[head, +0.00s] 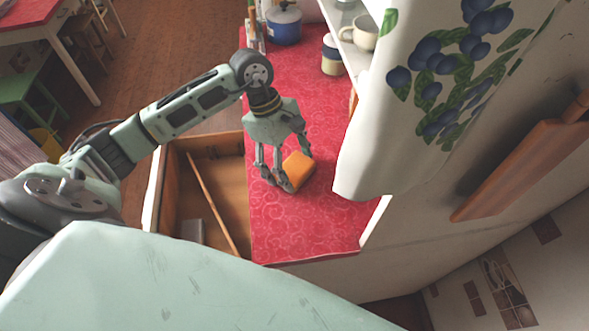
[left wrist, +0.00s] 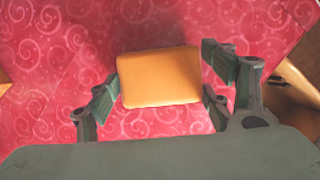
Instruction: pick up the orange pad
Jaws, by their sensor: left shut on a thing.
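The orange pad (head: 298,172) is a small block with rounded corners, over the red patterned counter (head: 290,225). My left gripper (head: 297,168) reaches down to it from above, with its fingers on either side of it. In the left wrist view the pad (left wrist: 160,77) sits between the fingers of the left gripper (left wrist: 165,80), which are shut on it. Whether the pad still touches the counter is hard to tell. My right gripper is out of view.
An open wooden drawer (head: 180,195) with a stick inside lies left of the counter. A hanging cloth with plums (head: 365,150) is close on the right. A blue pot (head: 284,25) and a jar (head: 332,58) stand at the back. The counter's front part is clear.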

